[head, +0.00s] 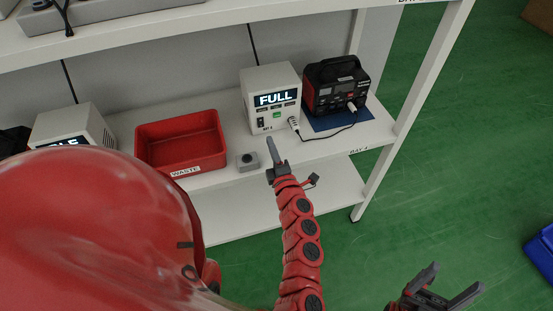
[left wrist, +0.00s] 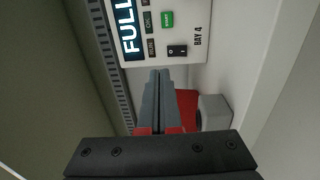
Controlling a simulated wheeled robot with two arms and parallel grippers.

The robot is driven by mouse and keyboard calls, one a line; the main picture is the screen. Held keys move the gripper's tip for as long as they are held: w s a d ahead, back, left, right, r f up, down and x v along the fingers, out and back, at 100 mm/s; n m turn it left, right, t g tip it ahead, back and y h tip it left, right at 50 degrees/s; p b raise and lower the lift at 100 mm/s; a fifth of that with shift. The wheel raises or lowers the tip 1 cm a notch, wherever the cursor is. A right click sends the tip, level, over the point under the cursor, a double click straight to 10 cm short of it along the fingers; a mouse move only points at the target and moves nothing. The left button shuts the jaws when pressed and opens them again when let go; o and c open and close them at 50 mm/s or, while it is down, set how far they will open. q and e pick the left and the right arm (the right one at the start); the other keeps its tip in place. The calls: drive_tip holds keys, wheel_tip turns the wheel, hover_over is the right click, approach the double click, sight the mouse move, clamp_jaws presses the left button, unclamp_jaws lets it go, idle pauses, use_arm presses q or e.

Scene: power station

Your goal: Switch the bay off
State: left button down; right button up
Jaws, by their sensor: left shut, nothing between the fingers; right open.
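The bay 4 charger is a white box (head: 283,78) on the shelf, its screen reading FULL. Its front panel fills the top of the left wrist view (left wrist: 187,20), turned sideways. A black rocker switch (left wrist: 177,51) sits beside the BAY 4 label, near a green button (left wrist: 167,19); the switch also shows small in the head view (head: 260,122). I cannot tell which side is pressed. My left gripper (head: 270,145) is shut and empty, in front of the charger, its tips (left wrist: 158,74) apart from the panel below the switch. My right gripper (head: 455,285) is open and empty, away from the shelf.
A grey block with a round knob (head: 247,161) and a red WASTE bin (head: 180,143) stand left. Another white charger (head: 75,125) is partly hidden.

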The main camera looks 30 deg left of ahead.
use_arm(q)
drive_tip(key=shift+v, duration=2.25)
drive_tip(key=shift+r, duration=0.3)
